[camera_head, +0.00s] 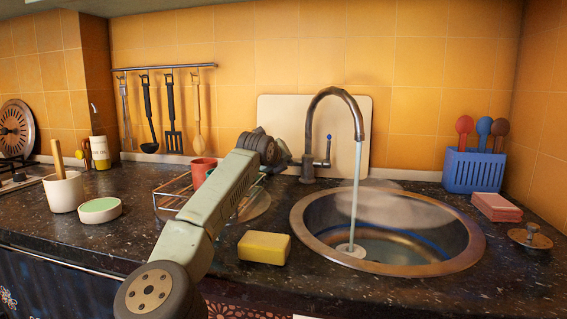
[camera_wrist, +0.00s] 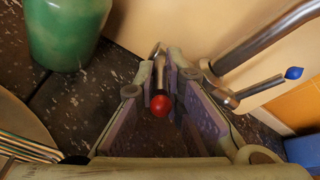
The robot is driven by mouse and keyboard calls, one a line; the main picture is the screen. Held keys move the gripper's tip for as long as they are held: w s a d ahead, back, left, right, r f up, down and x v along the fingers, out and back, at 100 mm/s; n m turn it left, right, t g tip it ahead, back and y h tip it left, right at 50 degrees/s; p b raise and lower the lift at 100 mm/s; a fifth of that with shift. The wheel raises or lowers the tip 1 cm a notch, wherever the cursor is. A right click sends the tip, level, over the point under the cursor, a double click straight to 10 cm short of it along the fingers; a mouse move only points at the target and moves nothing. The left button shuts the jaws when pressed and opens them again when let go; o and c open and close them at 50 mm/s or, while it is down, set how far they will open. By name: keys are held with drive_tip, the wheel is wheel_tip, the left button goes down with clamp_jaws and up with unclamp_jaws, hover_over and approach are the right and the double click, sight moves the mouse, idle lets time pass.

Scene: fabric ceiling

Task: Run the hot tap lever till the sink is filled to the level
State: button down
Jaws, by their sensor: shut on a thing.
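The hot tap lever, a metal stem with a red ball end (camera_wrist: 160,106), lies between the fingers of my gripper (camera_wrist: 158,88) in the wrist view. My gripper is shut on it. In the head view my arm hides most of the gripper, left of the tap (camera_head: 308,165). A lever with a blue tip (camera_head: 328,150) stands on the tap's right side and also shows in the wrist view (camera_wrist: 293,73). A stream of water (camera_head: 357,190) falls from the curved spout into the round metal sink (camera_head: 470,250). The water in the sink (camera_head: 395,250) looks well below the rim.
A yellow sponge (camera_head: 264,247) lies on the counter left of the sink. A wire rack (camera_head: 168,195) with a red cup (camera_head: 203,170) stands behind my arm. A blue utensil holder (camera_head: 472,172), pink sponges (camera_head: 496,207) and a knobbed metal disc (camera_head: 530,238) sit on the right.

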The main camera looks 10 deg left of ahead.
drive_tip(key=shift+d+f, duration=0.2)
drive_tip(key=shift+d, duration=0.05)
drive_tip(key=c, duration=1.8)
unclamp_jaws()
drive_tip(key=shift+o, duration=0.7)
drive_tip(key=shift+d+r, duration=0.1)
drive_tip(key=shift+s+a+r, duration=0.1)
drive_tip(key=shift+a, duration=0.1)
drive_tip(key=shift+s+a+r, duration=0.1)
drive_tip(key=shift+s, duration=0.2)
drive_tip(key=v, duration=1.1)
drive_tip(key=shift+s, duration=0.1)
